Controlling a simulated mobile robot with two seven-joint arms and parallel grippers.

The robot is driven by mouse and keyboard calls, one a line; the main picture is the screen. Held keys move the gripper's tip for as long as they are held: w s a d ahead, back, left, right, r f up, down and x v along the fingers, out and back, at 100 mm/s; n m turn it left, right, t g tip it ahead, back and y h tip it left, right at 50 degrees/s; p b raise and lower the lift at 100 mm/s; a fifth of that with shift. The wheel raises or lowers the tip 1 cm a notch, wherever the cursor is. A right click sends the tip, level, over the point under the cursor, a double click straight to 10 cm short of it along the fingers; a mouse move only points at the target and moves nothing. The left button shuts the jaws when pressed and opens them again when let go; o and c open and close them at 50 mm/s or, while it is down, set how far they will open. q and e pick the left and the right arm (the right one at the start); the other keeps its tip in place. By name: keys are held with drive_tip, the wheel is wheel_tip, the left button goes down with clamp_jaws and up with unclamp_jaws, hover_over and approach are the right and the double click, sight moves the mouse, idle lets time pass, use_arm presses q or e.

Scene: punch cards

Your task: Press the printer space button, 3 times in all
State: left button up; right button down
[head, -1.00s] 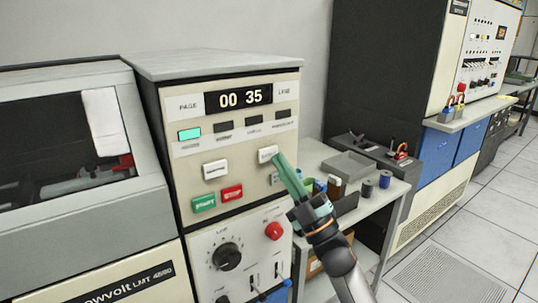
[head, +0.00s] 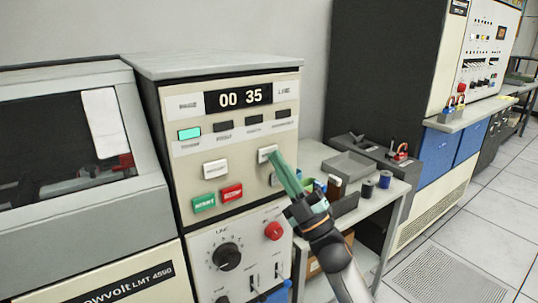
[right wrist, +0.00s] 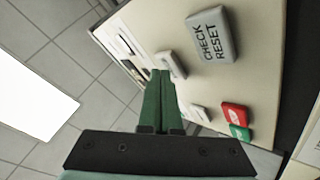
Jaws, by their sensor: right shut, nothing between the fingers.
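The printer control panel (head: 240,150) carries two white buttons, an upper right one (head: 267,153) and a left one (head: 215,169). Their labels are too small to read, so I cannot tell which is the space button. My right gripper (head: 271,155) has long green fingers, shut and empty, with the tips at the right side of the upper right white button. In the right wrist view the finger tips (right wrist: 159,74) are close beside that white button (right wrist: 173,65); I cannot tell whether they touch. The display (head: 238,98) reads 00 35. My left gripper is not in view.
Near the tips are the grey CHECK RESET button (right wrist: 212,35), a green button (head: 204,203) and a red button (head: 231,193). Below are a black dial (head: 226,256) and a red knob (head: 273,230). A table (head: 313,158) with a tray and spools stands at right.

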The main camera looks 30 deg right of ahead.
drive_tip(key=shift+w, duration=0.25)
drive_tip(key=shift+s, duration=0.1)
idle(0.5)
drive_tip(key=shift+s, duration=0.7)
drive_tip(key=shift+s+d+p, duration=0.15)
drive_tip(key=shift+s+p, duration=0.2)
drive_tip(key=shift+s, duration=0.95)
drive_tip(key=shift+s+d+p, duration=0.1)
drive_tip(key=shift+s+p, duration=0.2)
drive_tip(key=shift+s, duration=0.95)
